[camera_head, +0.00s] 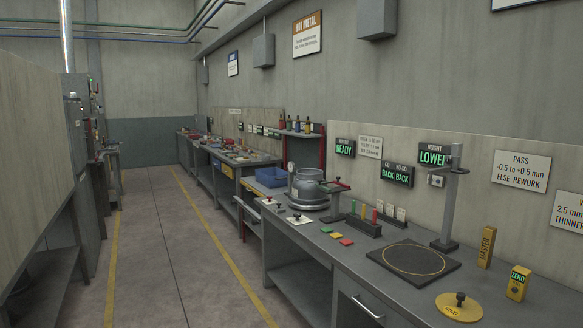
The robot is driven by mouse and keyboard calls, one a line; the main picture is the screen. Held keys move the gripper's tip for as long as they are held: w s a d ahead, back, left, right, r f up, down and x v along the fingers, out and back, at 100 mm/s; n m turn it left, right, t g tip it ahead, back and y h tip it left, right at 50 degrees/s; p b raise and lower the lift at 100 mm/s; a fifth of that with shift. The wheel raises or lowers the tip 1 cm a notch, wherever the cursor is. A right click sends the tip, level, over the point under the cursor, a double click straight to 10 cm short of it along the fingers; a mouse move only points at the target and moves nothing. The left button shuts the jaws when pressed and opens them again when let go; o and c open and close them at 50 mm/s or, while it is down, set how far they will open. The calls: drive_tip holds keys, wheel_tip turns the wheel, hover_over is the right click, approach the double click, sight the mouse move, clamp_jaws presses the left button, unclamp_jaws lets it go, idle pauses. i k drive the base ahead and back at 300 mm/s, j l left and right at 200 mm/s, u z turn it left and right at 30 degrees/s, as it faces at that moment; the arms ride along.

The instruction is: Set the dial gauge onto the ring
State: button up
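I cannot tell for sure which thing is the dial gauge. A yellow disc with a dark knob (450,311) lies flat on the near right of the bench. A grey post (449,205) with a short top arm stands behind the dark plate, with a small light box (436,181) beside it. The dark square plate (388,258) bears a thin yellow circle (411,273), which may be the ring. My gripper is not in view.
Red, yellow and green pads (346,242) lie on the bench, with a rack (376,228) of coloured pieces behind them. A yellow MASTER block (487,247) and a yellow ZERO block (517,284) stand at right. A blue bin (271,178) is further back. The aisle floor (190,260) is clear.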

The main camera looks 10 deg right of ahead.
sight(290, 166)
drive_tip(key=i+u, duration=0.15)
drive_tip(key=i, duration=2.85)
drive_tip(key=i+z, duration=0.15)
drive_tip(key=i, duration=0.6)
drive_tip(key=i+j+z, duration=0.15)
drive_tip(key=i, duration=0.6)
drive_tip(key=i+j+z, duration=0.2)
drive_tip(key=i+z, duration=0.25)
drive_tip(key=i+j+z, duration=0.3)
drive_tip(key=z, duration=0.15)
drive_tip(key=i+j+z, duration=0.65)
drive_tip(key=j, duration=0.2)
drive_tip(key=k, duration=0.05)
